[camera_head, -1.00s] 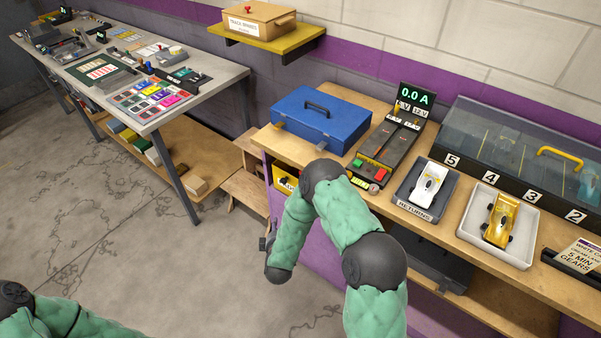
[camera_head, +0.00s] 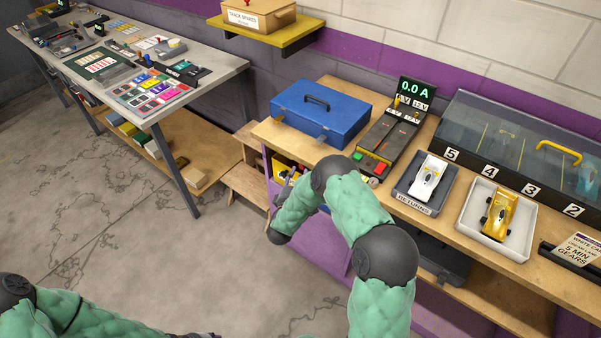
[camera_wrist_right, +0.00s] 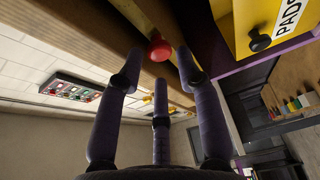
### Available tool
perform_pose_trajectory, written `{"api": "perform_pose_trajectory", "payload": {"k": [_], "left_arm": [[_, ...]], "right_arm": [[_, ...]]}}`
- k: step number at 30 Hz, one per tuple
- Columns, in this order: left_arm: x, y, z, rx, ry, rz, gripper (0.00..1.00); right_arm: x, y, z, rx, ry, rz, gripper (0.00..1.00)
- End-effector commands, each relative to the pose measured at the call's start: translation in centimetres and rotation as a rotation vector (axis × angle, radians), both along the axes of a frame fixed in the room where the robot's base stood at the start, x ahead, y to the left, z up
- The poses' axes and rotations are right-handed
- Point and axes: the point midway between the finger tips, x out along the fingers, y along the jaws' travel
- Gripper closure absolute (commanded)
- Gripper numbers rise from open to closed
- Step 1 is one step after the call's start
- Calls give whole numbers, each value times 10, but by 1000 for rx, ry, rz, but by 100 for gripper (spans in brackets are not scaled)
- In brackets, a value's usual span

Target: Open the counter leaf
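The wooden counter (camera_head: 262,132) runs along the wall; I cannot make out which part is the leaf. A red knob (camera_wrist_right: 160,48) sits by a wooden edge (camera_wrist_right: 82,22) in the right wrist view. My right gripper (camera_wrist_right: 159,78) is open, its fingers spread below the knob with none visibly closed on it. In the head view, my right gripper (camera_head: 291,180) is partly hidden by its arm, below the counter's left end. At the bottom edge, a dark sliver (camera_head: 205,335) may be my left gripper; its fingers are not visible.
A yellow box (camera_wrist_right: 262,28) with a black knob is close to the right gripper. A blue case (camera_head: 320,115), a controller (camera_head: 392,140) and trays with a white car (camera_head: 428,178) and a yellow car (camera_head: 498,215) stand on the counter. Open floor lies left.

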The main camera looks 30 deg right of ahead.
Motion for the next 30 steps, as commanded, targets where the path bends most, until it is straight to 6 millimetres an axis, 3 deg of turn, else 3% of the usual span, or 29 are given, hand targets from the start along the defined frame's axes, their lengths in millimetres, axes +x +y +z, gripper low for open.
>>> {"api": "perform_pose_trajectory", "payload": {"k": [6,17,21,30], "left_arm": [[0,0,-5,0,0,0,60],[0,0,-5,0,0,0,60],[0,0,-5,0,0,0,60],[0,0,-5,0,0,0,60]], "right_arm": [[16,-16,-1,1,1,0,64],[20,-19,0,1,1,1,64],[20,-19,0,1,1,1,98],[19,-19,-1,1,3,0,100]]}}
